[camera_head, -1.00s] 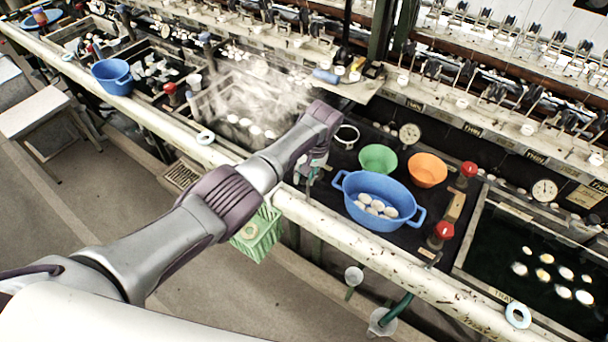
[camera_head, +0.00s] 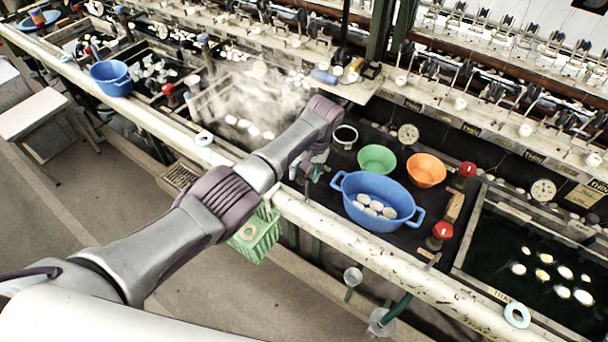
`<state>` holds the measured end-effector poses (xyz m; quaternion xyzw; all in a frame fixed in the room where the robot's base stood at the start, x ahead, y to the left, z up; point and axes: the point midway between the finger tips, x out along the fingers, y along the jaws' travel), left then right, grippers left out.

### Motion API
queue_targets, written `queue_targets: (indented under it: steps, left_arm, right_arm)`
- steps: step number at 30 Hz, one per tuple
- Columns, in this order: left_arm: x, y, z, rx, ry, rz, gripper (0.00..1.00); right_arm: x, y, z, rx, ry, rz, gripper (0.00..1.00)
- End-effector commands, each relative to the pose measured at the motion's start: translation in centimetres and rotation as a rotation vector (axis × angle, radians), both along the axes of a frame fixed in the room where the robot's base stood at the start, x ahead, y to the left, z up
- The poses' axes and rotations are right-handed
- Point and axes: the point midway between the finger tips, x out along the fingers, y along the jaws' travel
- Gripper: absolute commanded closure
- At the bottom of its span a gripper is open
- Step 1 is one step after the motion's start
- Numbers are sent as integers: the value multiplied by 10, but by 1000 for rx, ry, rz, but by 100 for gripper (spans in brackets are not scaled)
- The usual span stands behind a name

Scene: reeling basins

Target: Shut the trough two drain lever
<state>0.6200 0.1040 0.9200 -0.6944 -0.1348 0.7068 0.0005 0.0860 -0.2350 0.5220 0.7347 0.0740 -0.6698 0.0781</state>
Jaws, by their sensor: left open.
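My left arm reaches from the lower left across the white front rail (camera_head: 335,232). Its gripper (camera_head: 310,172) hangs over the inner side of that rail, between the steaming trough (camera_head: 205,105) and the dark counter with the bowls. The gripper is open; its fingers are small and partly hidden by my wrist. I cannot pick out the trough two drain lever for sure; my wrist and gripper cover part of this area. Red-topped knobs (camera_head: 442,231) stand beside the right-hand trough (camera_head: 530,265). My right gripper is out of view.
A blue two-handled basin (camera_head: 372,222) with pale cocoons, a green bowl (camera_head: 377,158), an orange bowl (camera_head: 426,170) and a dark-rimmed cup (camera_head: 345,137) stand right of my gripper. A green basket (camera_head: 257,238) hangs below the rail.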

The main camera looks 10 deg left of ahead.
Motion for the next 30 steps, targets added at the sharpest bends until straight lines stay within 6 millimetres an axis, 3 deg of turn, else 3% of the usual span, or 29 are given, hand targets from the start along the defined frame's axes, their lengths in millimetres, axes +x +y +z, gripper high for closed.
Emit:
queue_targets:
  steps: [9,15,30]
  left_arm:
    - [4,-13,67,-2,-7,1,47]
    - [5,-18,96,-1,-5,1,47]
    - [5,-19,104,1,-3,1,47]
  right_arm:
    - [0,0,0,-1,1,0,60]
    - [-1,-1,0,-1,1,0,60]
    - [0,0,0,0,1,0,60]
